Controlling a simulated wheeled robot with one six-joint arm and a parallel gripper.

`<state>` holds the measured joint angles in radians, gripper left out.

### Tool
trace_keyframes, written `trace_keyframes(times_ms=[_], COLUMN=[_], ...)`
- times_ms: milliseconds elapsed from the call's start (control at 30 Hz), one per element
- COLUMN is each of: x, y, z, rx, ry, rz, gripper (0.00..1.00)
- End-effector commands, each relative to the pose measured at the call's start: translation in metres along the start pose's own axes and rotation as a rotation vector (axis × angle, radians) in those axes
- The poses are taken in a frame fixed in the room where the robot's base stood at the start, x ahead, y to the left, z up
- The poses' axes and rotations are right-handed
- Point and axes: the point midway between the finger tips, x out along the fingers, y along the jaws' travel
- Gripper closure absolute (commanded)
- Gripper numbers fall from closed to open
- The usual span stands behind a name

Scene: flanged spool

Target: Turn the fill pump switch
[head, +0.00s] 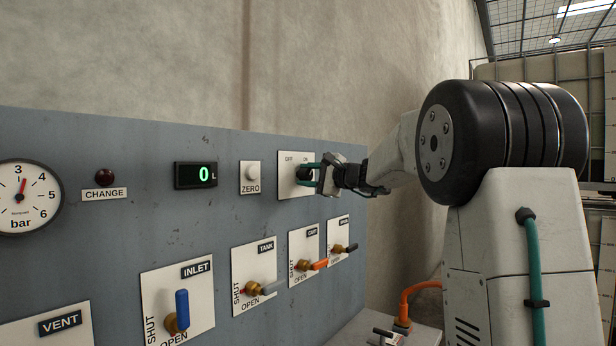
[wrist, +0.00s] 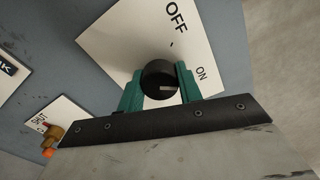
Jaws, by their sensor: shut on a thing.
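The fill pump switch is a round black knob (wrist: 159,78) on a white plate (wrist: 135,28) marked OFF and ON. In the wrist view its pale pointer line lies toward the right, on the ON side and away from OFF. My gripper (wrist: 160,74) has its two teal fingers shut on the knob, one on each side. In the head view my gripper (head: 309,174) reaches in from the right to the plate (head: 286,184), and the knob (head: 303,173) is largely hidden by the fingers.
A green display (head: 195,175) reads 0 L, left of a ZERO button (head: 252,173). The CHANGE lamp (head: 105,177) is dark. Below are several valves, including INLET with a blue handle (head: 182,310), TANK (head: 262,289) and one with an orange handle (head: 318,265). A pressure gauge (head: 27,199) is far left.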

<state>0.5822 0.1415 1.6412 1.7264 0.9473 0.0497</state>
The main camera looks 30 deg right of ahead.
Motion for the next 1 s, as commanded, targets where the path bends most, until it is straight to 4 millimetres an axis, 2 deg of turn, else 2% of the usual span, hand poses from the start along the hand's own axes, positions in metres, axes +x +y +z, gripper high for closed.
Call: trace_keyframes(times_ms=[633,667,733,1000], x=[-0.0003,-0.0003,-0.0002,-0.0003], y=[0.0008,0.0009,0.0008,0.0004], z=[-0.001,-0.001,-0.0009,-0.0001], rx=[0.055,0.055,0.054,0.053], ry=[0.002,0.002,0.002,0.0], rz=[0.001,0.001,0.001,0.0], gripper=[0.88,0.62,0.43,0.43])
